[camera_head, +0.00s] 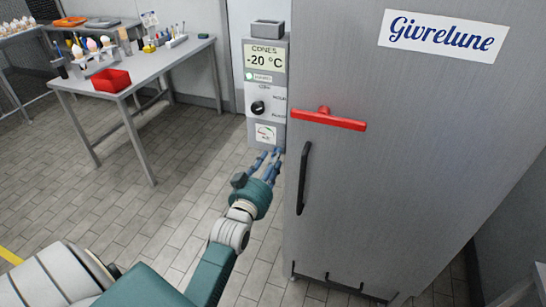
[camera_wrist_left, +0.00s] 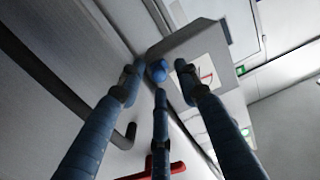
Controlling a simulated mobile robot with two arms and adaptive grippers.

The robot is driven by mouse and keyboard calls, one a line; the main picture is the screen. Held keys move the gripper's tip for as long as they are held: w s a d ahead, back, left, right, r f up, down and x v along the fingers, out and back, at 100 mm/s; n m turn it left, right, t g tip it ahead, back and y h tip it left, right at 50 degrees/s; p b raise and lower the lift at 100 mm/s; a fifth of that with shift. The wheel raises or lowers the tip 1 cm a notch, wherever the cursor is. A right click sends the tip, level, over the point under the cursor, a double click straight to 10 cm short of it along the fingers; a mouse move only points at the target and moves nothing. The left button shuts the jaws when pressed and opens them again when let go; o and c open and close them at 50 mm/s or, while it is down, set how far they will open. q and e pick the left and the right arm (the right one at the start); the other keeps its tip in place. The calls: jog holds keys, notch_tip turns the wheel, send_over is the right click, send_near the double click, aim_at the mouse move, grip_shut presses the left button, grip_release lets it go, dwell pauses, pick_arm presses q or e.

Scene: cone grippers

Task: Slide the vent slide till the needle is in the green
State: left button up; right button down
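The control box (camera_head: 265,105) hangs beside the freezer door. It has a -20 °C display, a black knob and, at the bottom, a small white gauge (camera_head: 265,134) with some green. The needle's exact reading is too small to tell. My left gripper (camera_head: 268,158), with blue fingers, is just below the box. In the left wrist view its three fingers (camera_wrist_left: 159,78) are spread around a round blue knob (camera_wrist_left: 157,70) at the box's edge, possibly the vent slide. They look open, and contact is unclear. The gauge (camera_wrist_left: 205,72) is partly hidden by a finger. My right gripper is not in view.
The big grey freezer (camera_head: 400,150), with a red handle (camera_head: 328,119) and a dark door pull (camera_head: 304,178), stands close right of my left arm. A steel table (camera_head: 150,68) with a red bin (camera_head: 111,80) and cones stands at the back left. The tiled floor between is clear.

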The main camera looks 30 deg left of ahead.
aim_at(263, 146)
pick_arm(q)
jog(key=shift+w+a, duration=0.1)
jog(key=shift+w, duration=0.3)
grip_shut()
jog(key=a, duration=0.2)
jog(key=s+a, duration=0.1)
jog(key=a, duration=0.2)
jog(key=shift+s, duration=0.1)
grip_release()
jog(key=shift+d+r, duration=0.1)
jog(key=shift+s, duration=0.1)
